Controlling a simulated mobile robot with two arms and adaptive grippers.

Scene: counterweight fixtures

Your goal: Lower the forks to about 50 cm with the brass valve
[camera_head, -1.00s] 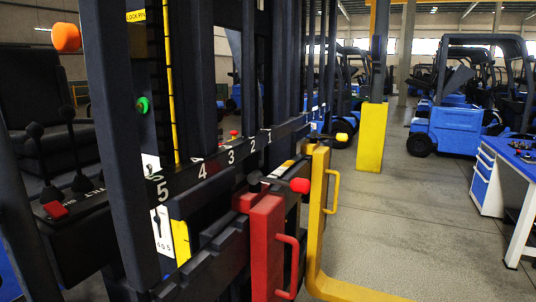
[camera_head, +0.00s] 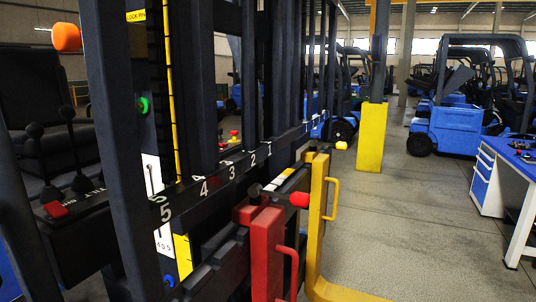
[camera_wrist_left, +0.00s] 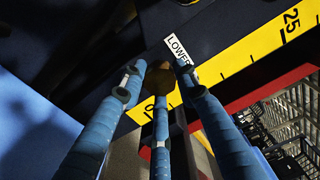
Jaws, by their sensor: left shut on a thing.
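In the left wrist view, the three blue fingers of my left gripper (camera_wrist_left: 153,86) are closed around the round brass valve (camera_wrist_left: 160,77). A white label reading "LOWER" (camera_wrist_left: 177,48), partly covered by a finger, is beside it. In the head view, the red fork (camera_head: 266,255) and the yellow fork (camera_head: 317,215) hang from the black carriage bar (camera_head: 217,182) numbered 5 to 1. The fork bottoms are mostly out of frame or hidden. The fork height in centimetres cannot be read. My grippers do not show in the head view.
A yellow scale marked "25" (camera_wrist_left: 291,22) crosses the wrist view. Black mast uprights (camera_head: 113,140) fill the left of the head view. A yellow post (camera_head: 371,138), a blue forklift (camera_head: 455,130) and a blue workbench (camera_head: 488,180) stand beyond. The floor between them is clear.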

